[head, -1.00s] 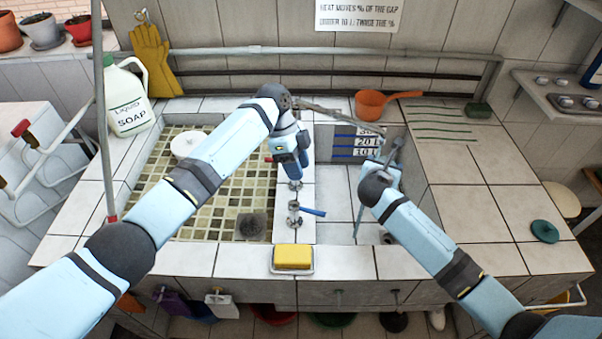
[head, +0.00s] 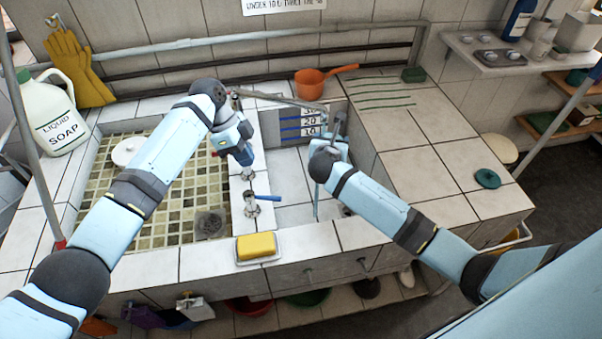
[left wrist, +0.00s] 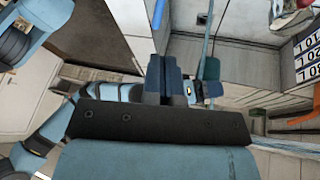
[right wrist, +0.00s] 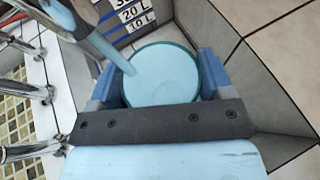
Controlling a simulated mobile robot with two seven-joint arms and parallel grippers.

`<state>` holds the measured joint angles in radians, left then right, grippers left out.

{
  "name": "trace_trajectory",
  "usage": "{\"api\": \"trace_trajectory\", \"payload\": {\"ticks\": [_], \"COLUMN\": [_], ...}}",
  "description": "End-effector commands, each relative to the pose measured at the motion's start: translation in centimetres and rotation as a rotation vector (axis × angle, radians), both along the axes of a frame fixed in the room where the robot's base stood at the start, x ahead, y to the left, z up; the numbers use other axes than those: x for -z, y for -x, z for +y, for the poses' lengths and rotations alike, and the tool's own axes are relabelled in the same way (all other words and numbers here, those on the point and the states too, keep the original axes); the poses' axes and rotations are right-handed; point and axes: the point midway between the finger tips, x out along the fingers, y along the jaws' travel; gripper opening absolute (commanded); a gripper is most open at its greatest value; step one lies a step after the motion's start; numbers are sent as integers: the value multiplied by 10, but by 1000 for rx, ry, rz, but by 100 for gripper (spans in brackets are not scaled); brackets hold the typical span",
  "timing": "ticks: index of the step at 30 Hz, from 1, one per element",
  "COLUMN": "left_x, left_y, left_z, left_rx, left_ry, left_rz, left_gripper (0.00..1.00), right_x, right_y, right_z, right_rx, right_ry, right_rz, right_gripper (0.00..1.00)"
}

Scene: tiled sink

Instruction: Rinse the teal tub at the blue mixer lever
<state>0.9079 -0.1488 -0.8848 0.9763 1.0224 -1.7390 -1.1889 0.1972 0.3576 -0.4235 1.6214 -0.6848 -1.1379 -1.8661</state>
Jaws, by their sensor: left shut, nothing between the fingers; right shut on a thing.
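The teal tub (right wrist: 160,75) is between the blue fingers of my right gripper (right wrist: 157,82). Its round mouth shows a smooth pale blue inside. A pale blue streak, like water, runs from the upper left onto it. In the head view my right wrist hides most of the tub, below the spout end (head: 322,107). The blue mixer lever (head: 268,198) points right from its chrome mount on the ledge between the basins. My left gripper (head: 244,158) is shut and empty, pointing down just behind the lever; I cannot tell whether it touches the chrome fitting.
A yellow sponge (head: 256,246) lies on the front ledge. A level gauge (head: 300,122) marks the right basin's back wall. An orange dipper (head: 310,85) stands behind it. A soap jug (head: 55,115) stands at left. The right counter (head: 420,155) is mostly clear.

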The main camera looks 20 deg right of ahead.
Motion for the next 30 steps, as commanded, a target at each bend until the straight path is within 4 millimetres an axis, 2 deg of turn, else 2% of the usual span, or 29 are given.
{"api": "trace_trajectory", "payload": {"ticks": [8,15,24,30], "left_x": [36,57,52,48], "left_y": [23,62,112,126], "left_z": [19,41,61,66], "left_rx": [-69,-148,-209,-225], "left_ry": [83,208,345,385], "left_rz": [-141,-320,-475,-515], "left_gripper": [0,0,0,0], "right_x": [-1,-1,-1,-1], "right_y": [0,0,0,0], "right_z": [0,0,0,0], "right_rx": [-1,0,0,0], "right_ry": [0,0,0,0], "right_rz": [-2,-2,-2,-2], "right_gripper": [32,32,32,32]}}
